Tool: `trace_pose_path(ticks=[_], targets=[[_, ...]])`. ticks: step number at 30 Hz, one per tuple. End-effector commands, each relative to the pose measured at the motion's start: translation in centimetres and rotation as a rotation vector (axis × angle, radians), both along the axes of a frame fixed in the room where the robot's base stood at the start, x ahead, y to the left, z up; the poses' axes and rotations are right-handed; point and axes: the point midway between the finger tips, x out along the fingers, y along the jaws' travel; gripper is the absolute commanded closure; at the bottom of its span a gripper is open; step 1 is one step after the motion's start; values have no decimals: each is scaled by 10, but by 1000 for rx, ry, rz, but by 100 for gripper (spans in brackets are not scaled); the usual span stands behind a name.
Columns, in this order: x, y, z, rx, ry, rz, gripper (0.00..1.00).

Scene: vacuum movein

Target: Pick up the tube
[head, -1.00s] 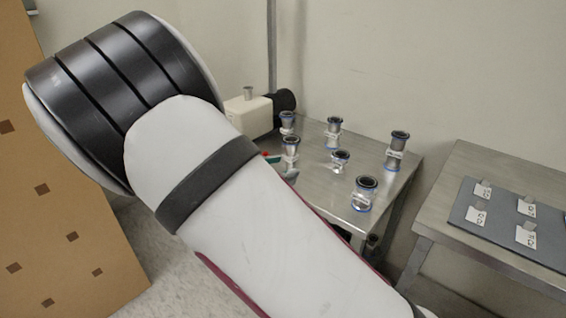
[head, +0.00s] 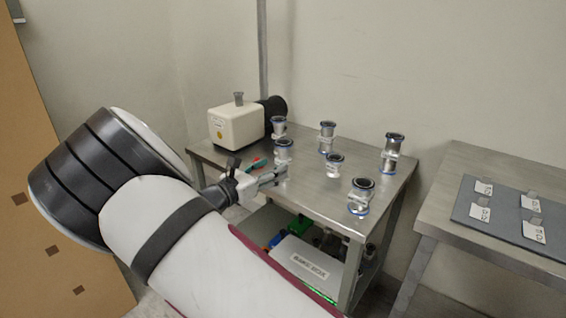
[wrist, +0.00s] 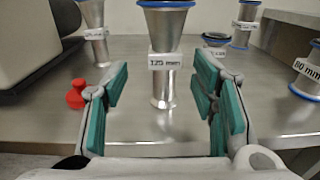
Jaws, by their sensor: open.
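Several metal flanged tubes with blue rings and white labels stand on a steel table. The tube labelled 125 mm (wrist: 168,88) stands upright in the middle of the wrist view, centred ahead of my gripper (wrist: 163,80). My gripper is open, its teal pads on either side of the tube's line and apart from it. In the head view my gripper (head: 270,177) is at the table's front left, close to a tube (head: 284,152). Other tubes stand behind and right, including a short one (head: 335,165), a front one (head: 360,197) and a tall one (head: 393,152).
The steel table (head: 315,200) carries a white pump-like device (head: 236,125) at its back left. A red knob (wrist: 76,95) is left of my gripper. A white labelled box (head: 306,266) sits on the lower shelf. A second table (head: 450,205) at right holds a grey mat with cards.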

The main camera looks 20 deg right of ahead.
Motion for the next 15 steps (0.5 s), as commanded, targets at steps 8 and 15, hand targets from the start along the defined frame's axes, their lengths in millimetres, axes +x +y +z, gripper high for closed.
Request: trace_pose_path(ticks=[8,15], targets=[[12,-26,-6,0,-1,-3,47],[25,-45,-4,0,0,-1,47]])
